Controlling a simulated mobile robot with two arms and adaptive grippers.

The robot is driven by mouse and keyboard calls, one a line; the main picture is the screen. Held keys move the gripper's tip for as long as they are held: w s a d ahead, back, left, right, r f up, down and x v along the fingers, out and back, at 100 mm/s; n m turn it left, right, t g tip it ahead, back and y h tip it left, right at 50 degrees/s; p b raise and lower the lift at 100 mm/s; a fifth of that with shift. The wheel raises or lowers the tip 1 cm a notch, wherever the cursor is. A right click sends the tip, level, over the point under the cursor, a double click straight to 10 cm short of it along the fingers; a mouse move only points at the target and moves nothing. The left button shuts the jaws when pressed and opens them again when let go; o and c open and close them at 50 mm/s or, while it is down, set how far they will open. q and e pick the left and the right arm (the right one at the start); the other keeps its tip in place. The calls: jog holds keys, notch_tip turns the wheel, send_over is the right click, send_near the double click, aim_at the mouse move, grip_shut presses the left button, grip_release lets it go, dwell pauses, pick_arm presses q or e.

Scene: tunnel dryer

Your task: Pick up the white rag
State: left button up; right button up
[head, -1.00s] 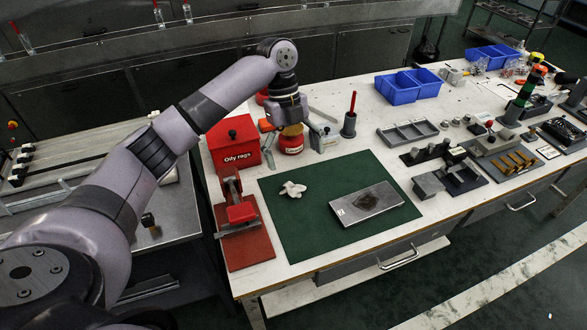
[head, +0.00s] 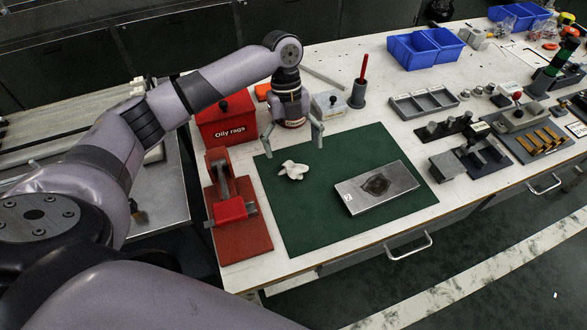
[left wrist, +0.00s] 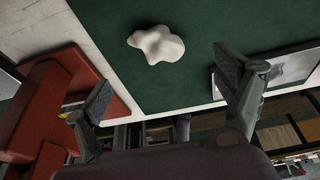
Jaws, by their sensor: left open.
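The white rag (head: 293,170) lies crumpled on the green mat (head: 305,225), near its upper left part. In the left wrist view the rag (left wrist: 156,44) shows at the upper middle, beyond the fingertips and between their lines. My left gripper (head: 293,143) is open and empty, above the mat's far edge and just behind the rag in the head view. Its two fingers are spread wide in the left wrist view (left wrist: 168,82). The rag is apart from both fingers. My right gripper is not in view.
A red box labelled "Oily rags" (head: 227,122) stands left of the gripper. A red press-like tool (head: 228,205) stands left of the mat. A metal plate with a dark stain (head: 402,180) lies on the mat's right. A cup with a red stick (head: 358,94) stands behind the mat.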

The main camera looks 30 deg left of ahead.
aim_at(293, 166)
pick_arm(q)
jog(key=shift+s+d+f, duration=0.1)
jog(key=shift+f, duration=0.45)
jog(key=shift+s+f, duration=0.1)
jog(key=shift+f, duration=0.25)
jog(key=x, duration=0.3)
jog(key=shift+a+f+p, duration=0.35)
jog(key=shift+f+p, duration=0.05)
jog(key=shift+d+f, duration=0.15)
jog(key=shift+f, duration=0.3)
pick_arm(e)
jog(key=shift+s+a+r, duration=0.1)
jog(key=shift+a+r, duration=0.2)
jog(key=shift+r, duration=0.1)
pick_arm(q)
jog(key=shift+c, duration=0.5)
jog(key=c, duration=1)
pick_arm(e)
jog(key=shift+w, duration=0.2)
